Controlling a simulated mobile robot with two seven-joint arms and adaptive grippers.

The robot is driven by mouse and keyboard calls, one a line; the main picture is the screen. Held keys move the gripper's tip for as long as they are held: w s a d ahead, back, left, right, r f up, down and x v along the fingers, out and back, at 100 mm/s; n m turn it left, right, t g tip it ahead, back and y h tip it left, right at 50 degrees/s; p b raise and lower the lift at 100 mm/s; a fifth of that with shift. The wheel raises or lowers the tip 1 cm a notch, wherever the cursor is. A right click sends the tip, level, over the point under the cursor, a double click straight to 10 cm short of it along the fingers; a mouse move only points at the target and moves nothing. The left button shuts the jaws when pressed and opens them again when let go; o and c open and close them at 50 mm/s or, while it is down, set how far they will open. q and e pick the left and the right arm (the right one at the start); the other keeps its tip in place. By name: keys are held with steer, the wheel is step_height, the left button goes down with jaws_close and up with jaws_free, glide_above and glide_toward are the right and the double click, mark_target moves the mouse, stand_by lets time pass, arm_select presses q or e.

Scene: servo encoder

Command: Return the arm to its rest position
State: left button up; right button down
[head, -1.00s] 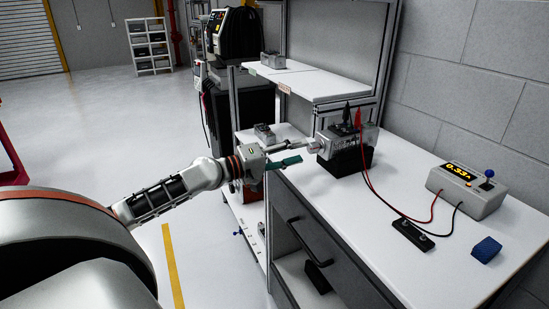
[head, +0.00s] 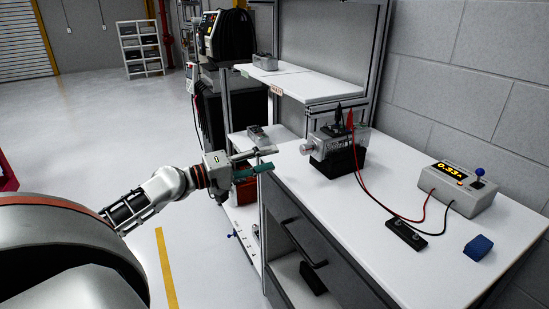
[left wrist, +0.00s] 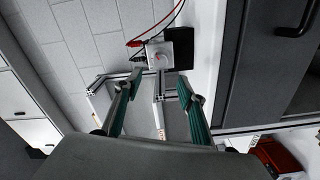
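My left gripper (head: 268,160) is in the head view, left of the servo unit and near the table's left edge. Its teal-padded fingers are apart with nothing between them; the left wrist view also shows them apart (left wrist: 157,95). The servo unit (head: 340,143) sits in a black base on the white table, with a silver knob (head: 307,148) facing the gripper. A clear gap separates the fingers from the knob. In the left wrist view the unit (left wrist: 160,55) shows beyond the fingertips. My right gripper is not in view.
On the table (head: 350,215) are a meter box (head: 458,190) reading about 0.33, a black terminal block (head: 406,234) and a blue block (head: 478,247). Red and black leads run to the servo unit. A shelf (head: 300,80) with posts stands behind. Open floor (head: 90,140) lies left.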

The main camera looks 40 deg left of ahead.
arm_select(q)
steer(key=shift+f, duration=0.1)
steer(key=s+d+f+m+g+y+p, duration=0.1)
steer(key=s+d+f+m, duration=0.15)
steer(key=f, duration=0.65)
steer(key=s+d+f+m+g+y, duration=0.1)
steer(key=s+d+f, duration=0.25)
steer(key=f, duration=0.45)
steer(key=s+d+f+m+g+y+p, duration=0.1)
steer(key=s+d+f+m+g, duration=0.15)
steer(key=f, duration=0.65)
steer(key=s+d+f+m, duration=0.4)
steer(key=s+d, duration=0.3)
steer(key=d, duration=0.2)
steer(key=s+d+f+m+g+y+p, duration=0.1)
steer(key=s+d+f+m, duration=0.3)
steer(key=s+d+f, duration=0.3)
steer(key=s+d, duration=0.1)
steer(key=d, duration=0.2)
steer(key=shift+s+f, duration=0.15)
steer(key=shift+s, duration=0.05)
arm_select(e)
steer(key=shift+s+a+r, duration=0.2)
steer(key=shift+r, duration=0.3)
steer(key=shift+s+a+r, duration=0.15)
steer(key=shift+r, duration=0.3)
